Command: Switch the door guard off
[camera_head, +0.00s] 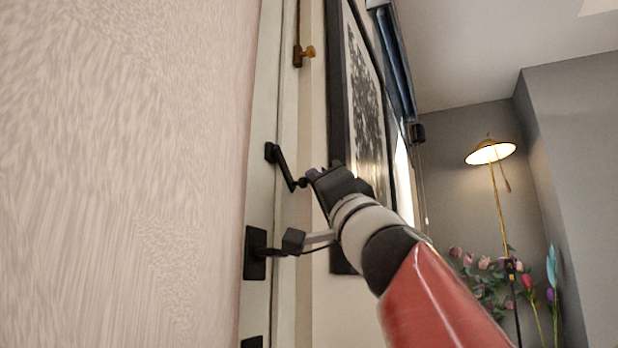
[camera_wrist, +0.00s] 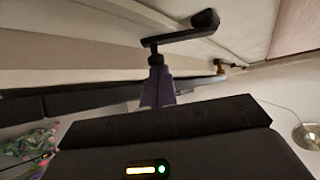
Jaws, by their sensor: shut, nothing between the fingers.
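The door guard (camera_head: 285,165) is a black bent arm on the pale door edge, with a round knob at its outer end. In the wrist view the door guard (camera_wrist: 182,36) runs across the upper middle, its knob just beyond my fingertips. My gripper (camera_head: 313,175) is shut and empty, its tip right beside the knob. In the wrist view my gripper (camera_wrist: 157,88) shows purplish fingers pointing at the knob. I cannot tell whether they touch.
A black door handle (camera_head: 257,252) sits below the guard, close to my wrist. A brass fitting (camera_head: 303,55) is higher up. A framed picture (camera_head: 365,110) hangs behind my gripper. A lamp (camera_head: 490,152) and flowers (camera_head: 490,275) stand at right.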

